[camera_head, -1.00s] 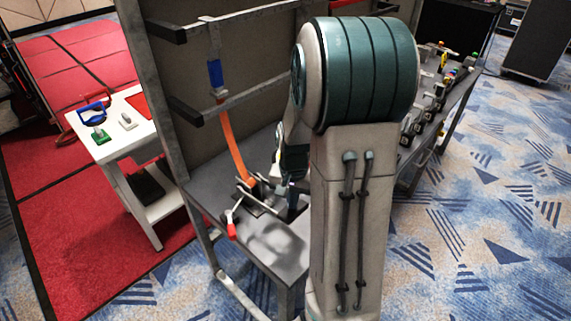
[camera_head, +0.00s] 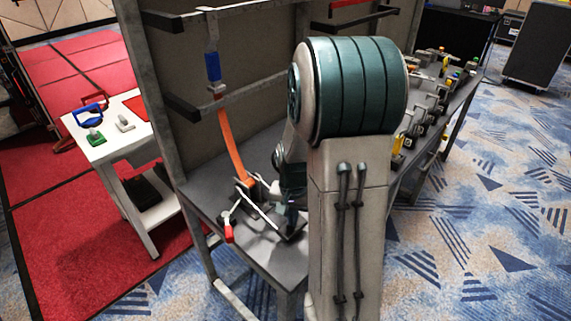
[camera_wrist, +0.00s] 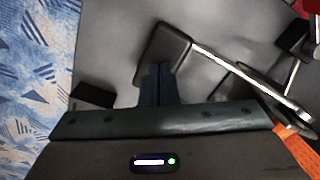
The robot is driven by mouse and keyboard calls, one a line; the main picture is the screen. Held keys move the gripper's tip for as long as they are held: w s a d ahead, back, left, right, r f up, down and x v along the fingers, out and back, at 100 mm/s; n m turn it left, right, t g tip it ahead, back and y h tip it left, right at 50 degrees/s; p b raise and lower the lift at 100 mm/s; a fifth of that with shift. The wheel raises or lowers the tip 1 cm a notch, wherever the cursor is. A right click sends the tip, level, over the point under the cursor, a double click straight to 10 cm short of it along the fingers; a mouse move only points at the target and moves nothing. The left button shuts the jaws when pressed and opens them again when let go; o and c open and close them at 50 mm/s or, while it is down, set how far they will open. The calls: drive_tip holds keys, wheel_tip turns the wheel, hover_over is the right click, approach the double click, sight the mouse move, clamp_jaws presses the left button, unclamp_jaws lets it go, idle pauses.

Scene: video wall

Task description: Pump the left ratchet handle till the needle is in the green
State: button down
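A ratchet with an orange strap (camera_head: 231,143) stands on the grey bench (camera_head: 265,258); the strap rises to a blue piece (camera_head: 213,67). One lever has a red grip (camera_head: 228,232) at the bench's front left. A silver bar (camera_head: 262,215) runs from the ratchet toward my gripper. In the wrist view the bar (camera_wrist: 250,77) ends at a dark flat block (camera_wrist: 163,48). My gripper (camera_wrist: 158,72) has its fingers together, over or against that block; contact is unclear. In the head view my arm partly hides the gripper. I cannot make out a needle or green zone.
A white side table (camera_head: 118,145) with blue and green handled tools stands at left. The bench's back panel and dark rails (camera_head: 170,104) rise behind the ratchet. More fittings (camera_head: 425,100) line the bench at right, beyond my arm.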

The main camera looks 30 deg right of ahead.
wheel_tip(320, 180, up, 10)
drive_tip(key=p, duration=0.7)
idle(0.5)
drive_tip(key=s+a+r+n+t, duration=0.3)
drive_tip(key=s+a+r+n, duration=0.5)
drive_tip(key=s+a+r, duration=0.4)
drive_tip(key=shift+s+r, duration=0.25)
drive_tip(key=shift+r, duration=0.35)
